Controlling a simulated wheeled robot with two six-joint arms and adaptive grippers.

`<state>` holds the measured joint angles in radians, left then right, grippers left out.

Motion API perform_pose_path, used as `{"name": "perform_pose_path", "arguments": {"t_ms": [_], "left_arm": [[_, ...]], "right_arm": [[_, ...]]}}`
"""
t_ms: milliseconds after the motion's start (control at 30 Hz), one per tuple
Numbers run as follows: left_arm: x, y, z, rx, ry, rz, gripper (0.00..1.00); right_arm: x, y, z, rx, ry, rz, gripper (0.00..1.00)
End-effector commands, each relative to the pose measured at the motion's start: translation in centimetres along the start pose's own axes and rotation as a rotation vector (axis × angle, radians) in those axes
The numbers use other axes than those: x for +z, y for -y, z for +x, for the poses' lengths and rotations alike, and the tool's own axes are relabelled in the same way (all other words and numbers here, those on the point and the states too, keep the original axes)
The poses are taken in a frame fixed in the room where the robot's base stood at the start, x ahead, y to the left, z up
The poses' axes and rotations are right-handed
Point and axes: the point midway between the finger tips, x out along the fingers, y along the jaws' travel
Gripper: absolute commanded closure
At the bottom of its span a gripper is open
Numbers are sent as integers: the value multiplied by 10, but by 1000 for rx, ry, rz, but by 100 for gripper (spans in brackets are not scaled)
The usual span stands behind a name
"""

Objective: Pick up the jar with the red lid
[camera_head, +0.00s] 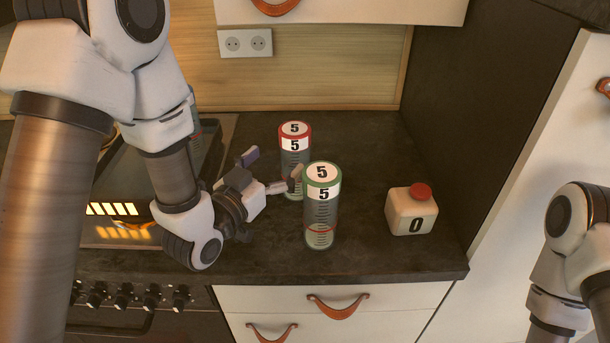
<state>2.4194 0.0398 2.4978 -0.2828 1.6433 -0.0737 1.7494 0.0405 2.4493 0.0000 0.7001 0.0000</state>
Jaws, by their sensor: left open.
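The jar with the red lid (295,143) stands upright on the dark counter. Its lid top and label both show a 5. A similar jar with a green-rimmed lid (322,205) stands in front of it and to the right, hiding part of its lower body. My left gripper (273,167) is open and empty, just left of the red-lidded jar. One finger is to the left of the jar, and the other reaches in front of its lower part, close to the green-lidded jar. I cannot tell whether that finger touches either jar. My right gripper is out of view.
A squat white container with a red cap and a 0 (411,211) stands on the right of the counter (365,254). A stove (130,235) is at left. A wooden back panel with a socket (245,43) and a dark side wall bound the counter.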

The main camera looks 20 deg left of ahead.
Motion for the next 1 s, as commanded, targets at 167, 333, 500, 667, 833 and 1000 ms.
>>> {"name": "perform_pose_path", "arguments": {"t_ms": [167,333,500,667,833,1000], "left_arm": [[3,-8,4,36,5,-24,7],[-1,-7,28,34,4,-23,7],[-10,-3,57,34,4,-22,7],[-5,-4,74,33,6,-23,7],[-4,-4,74,32,6,-24,7],[-5,-4,74,32,5,-23,64]], "right_arm": [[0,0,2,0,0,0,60],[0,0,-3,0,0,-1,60],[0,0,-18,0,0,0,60],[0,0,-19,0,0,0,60],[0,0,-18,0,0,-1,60],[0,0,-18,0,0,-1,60]]}}
